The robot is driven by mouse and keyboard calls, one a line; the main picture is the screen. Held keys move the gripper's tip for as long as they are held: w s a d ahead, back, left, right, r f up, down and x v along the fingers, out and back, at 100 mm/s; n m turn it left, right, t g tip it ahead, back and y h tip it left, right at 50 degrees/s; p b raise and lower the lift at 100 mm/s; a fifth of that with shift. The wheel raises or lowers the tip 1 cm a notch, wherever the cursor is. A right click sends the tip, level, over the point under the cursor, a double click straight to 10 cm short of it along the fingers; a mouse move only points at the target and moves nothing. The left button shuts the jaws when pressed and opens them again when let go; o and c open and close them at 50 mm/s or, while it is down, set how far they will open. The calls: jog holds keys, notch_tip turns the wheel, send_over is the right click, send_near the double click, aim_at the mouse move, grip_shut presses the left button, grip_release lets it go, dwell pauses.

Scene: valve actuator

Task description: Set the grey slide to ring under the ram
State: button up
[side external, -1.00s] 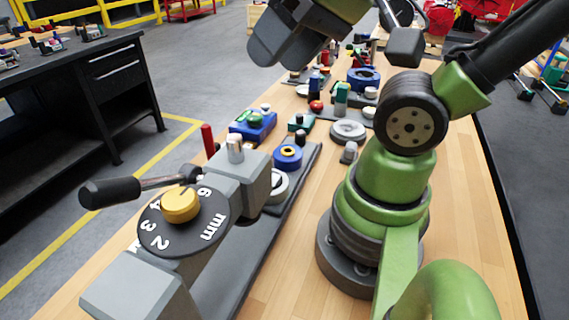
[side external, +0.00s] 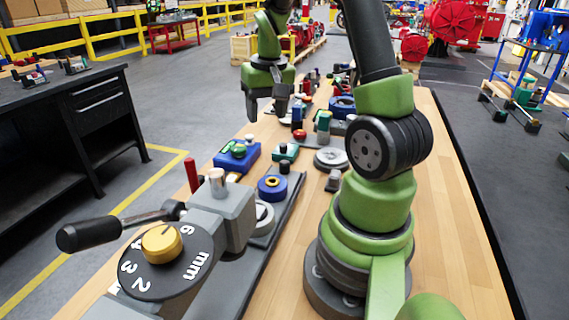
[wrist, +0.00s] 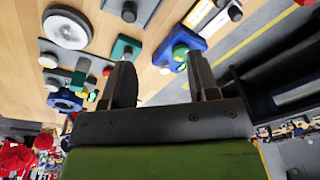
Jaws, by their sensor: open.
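My gripper (side external: 265,108) is open and empty, pointing down above the far part of the bench in the side view. In the wrist view its two fingers (wrist: 158,65) are spread, with nothing between them. A grey press-like device (side external: 232,208) stands in the foreground of the side view, with a numbered mm dial, yellow knob (side external: 162,243) and black-handled lever (side external: 88,234). Its dark grey base rail (side external: 268,255) carries a blue ring-shaped part (side external: 272,188) and a pale disc (side external: 262,220). I cannot tell which part is the grey slide, nor identify the ram.
A blue box (side external: 236,160) with a green button, a small green block (side external: 286,152) and a grey round disc (side external: 331,160) stand along the bench (side external: 445,190). More small fixtures crowd its far part. The bench's right side is clear.

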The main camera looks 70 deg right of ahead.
jog(key=g, duration=0.1)
send_near(285, 162)
jog(key=shift+w+d+f+m+y, duration=0.1)
jog(key=shift+w+d+m+y, duration=0.2)
jog(key=shift+m, duration=0.1)
jog(key=shift+s+f, duration=0.15)
jog(key=shift+f, duration=0.2)
notch_tip(285, 162, down, 9)
jog(key=shift+f, duration=0.25)
